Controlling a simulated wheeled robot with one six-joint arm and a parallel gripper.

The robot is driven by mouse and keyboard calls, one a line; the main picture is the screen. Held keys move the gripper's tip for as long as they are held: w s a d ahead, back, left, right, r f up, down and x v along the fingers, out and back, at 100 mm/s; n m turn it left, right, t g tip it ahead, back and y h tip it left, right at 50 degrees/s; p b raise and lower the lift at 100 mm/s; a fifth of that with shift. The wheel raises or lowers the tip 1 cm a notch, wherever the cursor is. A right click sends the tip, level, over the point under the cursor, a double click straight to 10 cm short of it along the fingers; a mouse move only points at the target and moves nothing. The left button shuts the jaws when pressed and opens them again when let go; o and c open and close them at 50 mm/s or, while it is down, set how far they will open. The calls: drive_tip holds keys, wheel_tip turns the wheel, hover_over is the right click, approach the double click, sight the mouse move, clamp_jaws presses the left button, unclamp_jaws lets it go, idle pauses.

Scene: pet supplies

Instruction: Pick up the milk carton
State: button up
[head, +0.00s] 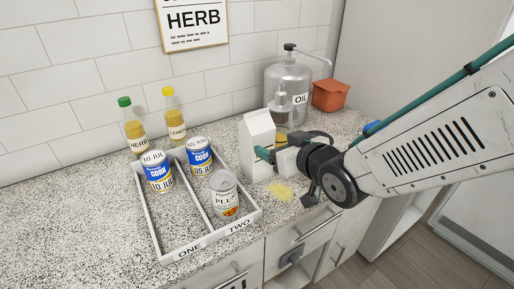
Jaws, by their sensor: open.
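The milk carton, a plain white gable-top carton (256,133), stands upright on the speckled counter just right of the divided tray. My gripper (268,150) reaches in from the right at the carton. A teal fingertip overlaps the carton's right front side in the head view. The jaws are open. The other finger is not clearly seen, so I cannot tell whether the carton is between the fingers or touched by them. The carton's lower right side is partly hidden by the gripper.
Left of the carton, a white tray (165,233) marked ONE and TWO holds several cans. Two bottles (133,129) stand behind it. A metal OIL container (288,78), clear dispenser (281,107) and red box (331,96) stand behind the gripper. Yellow powder (280,191) lies near the front edge.

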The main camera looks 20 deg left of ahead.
sight(257, 139)
drive_tip(key=shift+s+a+f+y, duration=0.1)
drive_tip(key=shift+s+a+y, duration=0.15)
drive_tip(key=shift+a, duration=0.5)
drive_tip(key=shift+w+a+f+y, duration=0.1)
drive_tip(key=shift+w+a+y, duration=0.15)
drive_tip(key=shift+a, duration=0.1)
drive_tip(key=x, duration=0.7)
drive_tip(key=shift+d+f, duration=0.1)
drive_tip(key=shift+d, duration=0.05)
drive_tip(key=shift+c, duration=0.3)
drive_tip(key=c, duration=1.4)
